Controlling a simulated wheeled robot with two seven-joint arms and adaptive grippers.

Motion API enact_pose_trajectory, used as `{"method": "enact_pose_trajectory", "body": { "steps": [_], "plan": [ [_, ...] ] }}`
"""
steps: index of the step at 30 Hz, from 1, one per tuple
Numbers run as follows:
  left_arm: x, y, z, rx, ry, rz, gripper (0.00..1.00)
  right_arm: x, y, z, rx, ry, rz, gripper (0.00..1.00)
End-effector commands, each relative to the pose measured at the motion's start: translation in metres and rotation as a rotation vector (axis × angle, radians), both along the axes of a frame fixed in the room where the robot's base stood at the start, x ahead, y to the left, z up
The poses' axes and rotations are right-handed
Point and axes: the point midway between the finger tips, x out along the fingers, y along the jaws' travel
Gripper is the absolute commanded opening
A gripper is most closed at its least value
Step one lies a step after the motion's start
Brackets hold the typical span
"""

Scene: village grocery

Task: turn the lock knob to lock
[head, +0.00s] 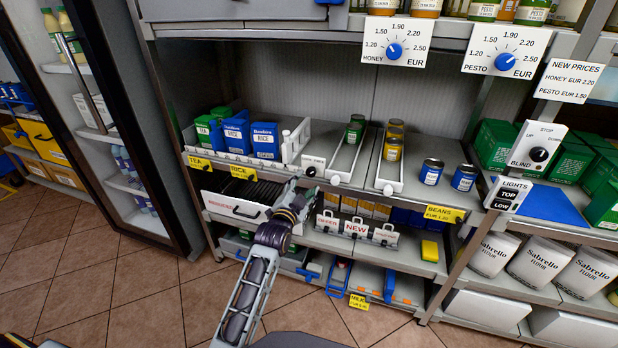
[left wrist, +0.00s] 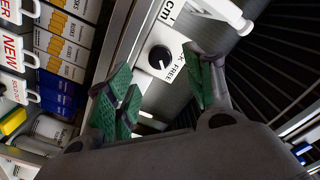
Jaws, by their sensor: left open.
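The lock knob (left wrist: 160,57) is a round black knob with a small white mark, on a white plate. The plate's lettering reads FREE, with a K beside it and the rest hidden. The mark seems to point toward the lettering side. In the head view the small knob (head: 311,171) sits at the shelf front, just above my left gripper (head: 296,192). In the left wrist view my left gripper (left wrist: 160,88) is open, its green-padded fingers apart on either side below the knob, with nothing between them. I cannot tell the exact gap to the knob. My right gripper is not in view.
White divider rails (head: 349,155) with cans stand right of the knob; a white-walled tray (head: 293,145) holds rice boxes at its left. Hanging signs, including NEW (head: 355,228), are close below right of my gripper. The floor (head: 110,285) in front is clear at the left.

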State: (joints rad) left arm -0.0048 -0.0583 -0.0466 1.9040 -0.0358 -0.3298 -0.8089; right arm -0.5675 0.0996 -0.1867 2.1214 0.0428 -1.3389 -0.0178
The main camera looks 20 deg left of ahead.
Motion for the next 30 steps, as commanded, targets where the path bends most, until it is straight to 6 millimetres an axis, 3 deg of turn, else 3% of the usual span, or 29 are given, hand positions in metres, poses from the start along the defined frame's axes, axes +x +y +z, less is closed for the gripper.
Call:
{"method": "enact_pose_trajectory", "body": {
  "steps": [18, 30],
  "plan": [
    [0.048, -0.002, -0.001, -0.001, 0.0, 0.0, 0.53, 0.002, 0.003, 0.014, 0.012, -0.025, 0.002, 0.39],
    [0.059, -0.002, 0.0, 0.0, 0.001, -0.001, 0.53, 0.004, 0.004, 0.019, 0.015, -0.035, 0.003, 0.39]
  ]
}}
